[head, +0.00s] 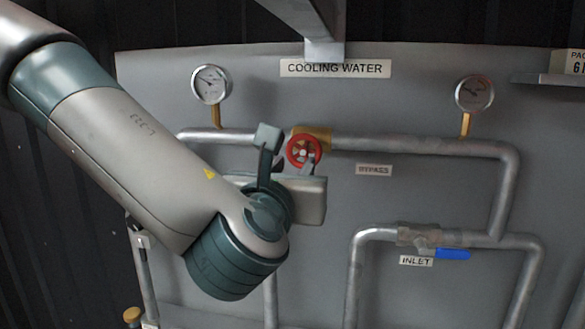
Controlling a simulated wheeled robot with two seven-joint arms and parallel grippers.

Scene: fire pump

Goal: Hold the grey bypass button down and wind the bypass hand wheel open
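The red hand wheel (302,150) sits on a brass valve (321,135) in the upper pipe, above the sign BYPASS (374,170). My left gripper (286,152) is in front of the panel at the wheel. Its fingers stand apart, one to the left of the wheel and one at the wheel's lower right. I cannot tell whether either finger touches the rim. The grey bypass button does not show; my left arm and gripper cover part of the panel. My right gripper is out of view.
Two gauges (210,85) (474,94) stand above the upper pipe (430,146). A blue lever (453,254) is on the inlet pipe at the lower right, beside the sign INLET (416,261). The panel (430,195) right of the wheel is clear of my arms.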

